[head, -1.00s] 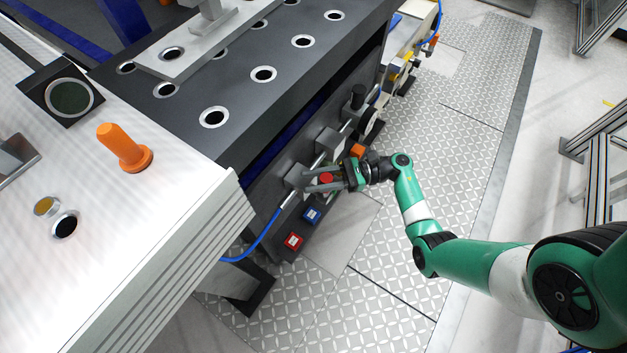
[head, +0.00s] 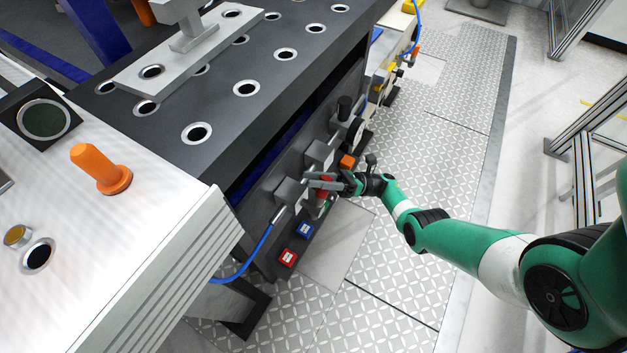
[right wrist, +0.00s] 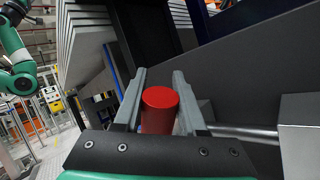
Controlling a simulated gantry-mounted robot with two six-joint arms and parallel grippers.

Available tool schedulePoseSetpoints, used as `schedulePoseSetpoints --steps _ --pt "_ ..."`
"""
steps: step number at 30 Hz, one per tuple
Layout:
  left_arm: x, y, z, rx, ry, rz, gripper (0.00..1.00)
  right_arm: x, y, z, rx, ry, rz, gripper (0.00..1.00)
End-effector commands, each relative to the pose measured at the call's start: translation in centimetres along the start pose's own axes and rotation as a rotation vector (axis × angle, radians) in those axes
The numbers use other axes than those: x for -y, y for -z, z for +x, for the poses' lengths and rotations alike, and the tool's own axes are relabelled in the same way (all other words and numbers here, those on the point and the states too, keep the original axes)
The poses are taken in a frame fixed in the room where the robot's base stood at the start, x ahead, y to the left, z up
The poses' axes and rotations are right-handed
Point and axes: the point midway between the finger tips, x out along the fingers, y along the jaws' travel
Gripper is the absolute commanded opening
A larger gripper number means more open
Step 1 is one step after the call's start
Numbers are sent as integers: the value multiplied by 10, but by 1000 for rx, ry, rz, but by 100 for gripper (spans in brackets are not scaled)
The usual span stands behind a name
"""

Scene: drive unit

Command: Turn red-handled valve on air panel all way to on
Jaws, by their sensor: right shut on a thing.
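The red valve handle (head: 323,187) is a short red cylinder on the air panel (head: 290,218), on the side of the dark bench. In the right wrist view the handle (right wrist: 160,108) stands between the two grey fingers, its round end facing the camera. My right gripper (head: 318,182) is shut on it. It also shows in the right wrist view (right wrist: 161,95). The valve body behind the handle is mostly hidden by the fingers. My left gripper cannot be made out in either view.
A blue hose (head: 247,259) runs from the panel's near end. A blue button (head: 305,230) and a red button (head: 287,257) sit below the valve, and an orange part (head: 347,161) beyond it. The dark bench top (head: 225,110) overhangs the panel.

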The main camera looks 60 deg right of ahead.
Motion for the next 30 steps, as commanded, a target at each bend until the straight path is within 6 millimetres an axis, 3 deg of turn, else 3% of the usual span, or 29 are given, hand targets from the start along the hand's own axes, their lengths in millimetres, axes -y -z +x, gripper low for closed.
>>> schedulePoseSetpoints --steps 14,15,19,20,30 --pt "0 0 0 0 0 0 64 1 0 -1 13 -1 13 0" --pt "0 0 0 0 0 0 64 1 0 -1 13 -1 13 44" --pt "0 0 0 0 0 0 64 1 0 -1 13 -1 13 67" --pt "0 0 0 0 0 0 64 1 0 -1 13 -1 13 71" --pt "0 3 3 0 0 0 64 -1 -4 1 13 -1 12 71"
